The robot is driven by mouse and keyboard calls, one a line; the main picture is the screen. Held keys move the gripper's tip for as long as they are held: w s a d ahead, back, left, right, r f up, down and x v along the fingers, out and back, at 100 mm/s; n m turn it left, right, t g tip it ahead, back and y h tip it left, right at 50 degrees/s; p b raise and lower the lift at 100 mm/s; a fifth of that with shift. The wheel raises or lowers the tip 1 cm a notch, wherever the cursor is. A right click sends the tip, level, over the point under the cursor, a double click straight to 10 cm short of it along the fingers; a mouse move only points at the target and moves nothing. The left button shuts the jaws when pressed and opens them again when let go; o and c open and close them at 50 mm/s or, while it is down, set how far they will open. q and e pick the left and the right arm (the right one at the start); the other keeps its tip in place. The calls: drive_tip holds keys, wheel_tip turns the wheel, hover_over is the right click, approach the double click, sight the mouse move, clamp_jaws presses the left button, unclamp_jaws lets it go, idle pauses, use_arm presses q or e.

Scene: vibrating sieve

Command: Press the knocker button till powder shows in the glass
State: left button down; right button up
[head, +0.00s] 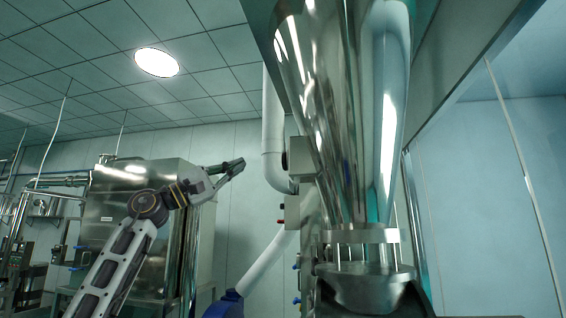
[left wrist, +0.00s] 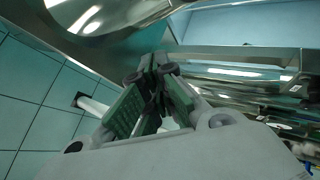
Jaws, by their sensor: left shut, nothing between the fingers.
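My left gripper (head: 238,167) is raised in the middle of the head view, its fingers pointing right. In the left wrist view its fingers (left wrist: 156,72) are shut with nothing between them. To its right in the head view is a steel box (head: 301,158) with a small dark round part (head: 284,160) facing my gripper; a gap shows between them. Small red parts (head: 281,221) sit lower on the machine's side. I cannot tell which of these is the knocker button. I cannot make out the glass or any powder. My right gripper is out of view.
A large shiny steel cone (head: 325,100) stands right of the gripper, above a round steel base (head: 366,284). A white pipe (head: 273,130) runs down behind the gripper. A steel cabinet (head: 125,225) stands behind my left arm. The space above the gripper looks open.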

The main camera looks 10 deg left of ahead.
sight(285, 161)
use_arm(q)
drive_tip(key=d, duration=0.8)
drive_tip(key=shift+s+d+b, duration=0.15)
drive_tip(key=shift+d+b, duration=0.1)
drive_tip(key=shift+b, duration=0.1)
drive_tip(key=shift+s+d, duration=0.1)
drive_tip(key=shift+d, duration=1.3)
idle(4.0)
drive_tip(key=shift+a, duration=0.25)
drive_tip(key=shift+a+p, duration=0.35)
drive_tip(key=shift+a, duration=0.65)
